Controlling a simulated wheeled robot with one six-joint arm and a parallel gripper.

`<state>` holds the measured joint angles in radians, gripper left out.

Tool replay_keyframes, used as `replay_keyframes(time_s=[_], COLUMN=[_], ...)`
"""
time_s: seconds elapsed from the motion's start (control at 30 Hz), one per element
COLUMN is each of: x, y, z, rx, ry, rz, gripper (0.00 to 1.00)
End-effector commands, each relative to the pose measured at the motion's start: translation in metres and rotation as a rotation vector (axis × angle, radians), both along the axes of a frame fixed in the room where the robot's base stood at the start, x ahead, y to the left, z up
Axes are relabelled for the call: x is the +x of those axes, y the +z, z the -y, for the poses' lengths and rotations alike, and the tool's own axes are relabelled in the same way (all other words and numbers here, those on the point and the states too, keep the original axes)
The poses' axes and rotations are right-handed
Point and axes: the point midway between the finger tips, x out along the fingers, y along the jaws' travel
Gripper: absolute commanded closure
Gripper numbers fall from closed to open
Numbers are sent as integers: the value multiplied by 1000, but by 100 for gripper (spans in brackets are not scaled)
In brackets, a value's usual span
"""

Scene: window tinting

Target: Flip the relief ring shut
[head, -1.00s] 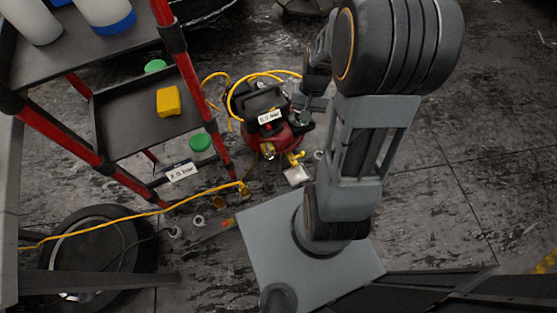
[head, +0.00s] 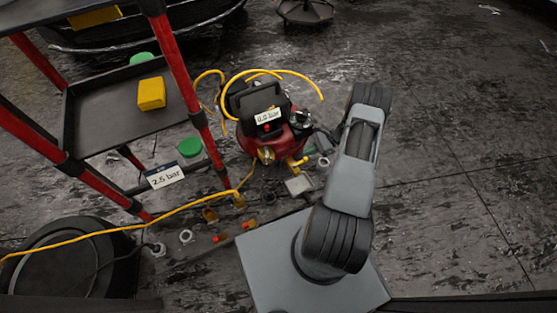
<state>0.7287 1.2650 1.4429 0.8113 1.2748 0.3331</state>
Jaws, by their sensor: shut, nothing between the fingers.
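The red and black compressor (head: 277,135) stands on the floor near the middle of the head view. Its white label (head: 268,116) appears to read 0.0 bar. A brass fitting (head: 266,155) sits low on its front, and yellow fittings (head: 297,162) are at its lower right. The relief ring is too small to make out, so I cannot tell its position. My gripper (head: 320,142) is small and partly hidden by my arm, close to the compressor's right side. It is shut with nothing seen in it. I cannot tell whether it touches the compressor.
A red and black cart (head: 120,107) holding a yellow block (head: 151,94) stands at left. A yellow hose (head: 110,232) crosses the floor. A tyre (head: 75,262) lies at lower left. Small fittings (head: 186,237) lie before the compressor. Floor at right is clear.

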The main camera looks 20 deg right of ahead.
Motion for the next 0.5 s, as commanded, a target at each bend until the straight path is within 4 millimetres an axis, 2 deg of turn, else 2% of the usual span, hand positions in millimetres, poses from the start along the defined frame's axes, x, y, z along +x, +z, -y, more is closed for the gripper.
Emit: replay_keyframes(time_s=[0.03,0.1,0.5], x=[11,18,17], y=[9,14,17], z=[5,5,3], rx=[7,32,54], ry=[-27,-59,-75], rz=[11,5,-25], gripper=[100,100,100])
